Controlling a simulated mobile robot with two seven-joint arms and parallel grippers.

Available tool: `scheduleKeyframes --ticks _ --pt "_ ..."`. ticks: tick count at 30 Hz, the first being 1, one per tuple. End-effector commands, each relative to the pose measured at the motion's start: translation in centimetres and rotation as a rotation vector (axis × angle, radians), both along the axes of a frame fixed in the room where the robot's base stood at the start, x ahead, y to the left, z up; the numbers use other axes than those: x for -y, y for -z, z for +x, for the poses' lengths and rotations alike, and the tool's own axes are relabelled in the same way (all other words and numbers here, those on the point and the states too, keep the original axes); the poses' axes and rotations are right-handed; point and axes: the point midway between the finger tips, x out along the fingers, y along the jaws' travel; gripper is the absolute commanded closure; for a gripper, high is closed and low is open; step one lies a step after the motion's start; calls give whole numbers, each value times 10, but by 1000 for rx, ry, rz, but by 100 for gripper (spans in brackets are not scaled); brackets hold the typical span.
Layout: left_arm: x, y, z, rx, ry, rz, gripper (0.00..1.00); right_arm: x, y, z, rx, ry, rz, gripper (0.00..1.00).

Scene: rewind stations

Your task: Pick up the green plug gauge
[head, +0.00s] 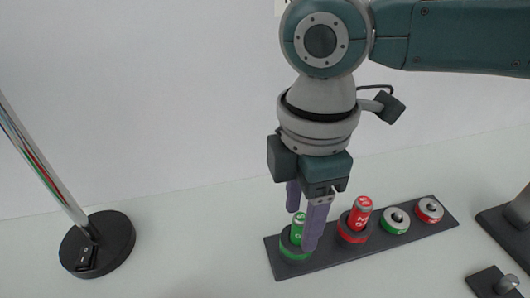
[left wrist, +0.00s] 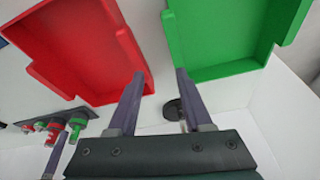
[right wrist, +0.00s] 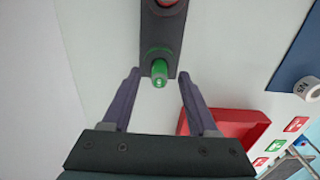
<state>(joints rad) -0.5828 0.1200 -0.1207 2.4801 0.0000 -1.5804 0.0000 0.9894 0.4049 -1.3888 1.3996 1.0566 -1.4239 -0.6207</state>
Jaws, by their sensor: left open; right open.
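The green plug gauge (head: 298,228) stands upright in a green ring at the left end of a dark rack. My right gripper (head: 306,215) is open and points down at it, partly covering it in the head view. In the right wrist view, the green plug gauge (right wrist: 159,73) shows between the open fingertips (right wrist: 159,74), with a gap on each side. It also shows small at the left of the left wrist view (left wrist: 76,126), near purple fingers. My left gripper (left wrist: 159,74) is open and empty, outside the head view.
The rack (head: 344,248) also holds a red plug gauge (head: 360,213) close by, a green ring (head: 395,220) and a red ring (head: 429,210). A lamp base (head: 112,243) stands left. Red (left wrist: 85,50) and green (left wrist: 215,72) trays show in the left wrist view.

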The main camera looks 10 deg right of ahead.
Motion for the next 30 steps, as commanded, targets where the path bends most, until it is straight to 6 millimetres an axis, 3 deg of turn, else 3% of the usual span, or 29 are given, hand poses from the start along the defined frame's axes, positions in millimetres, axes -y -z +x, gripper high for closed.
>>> scheduleKeyframes --ticks 5,21,30 --pt "0 0 1 2 0 0 50 0 0 0 0 -1 0 40" --pt "0 -1 1 3 0 0 50 0 0 0 1 0 0 100" --pt "0 -1 1 4 0 0 50 0 0 0 1 0 0 100"
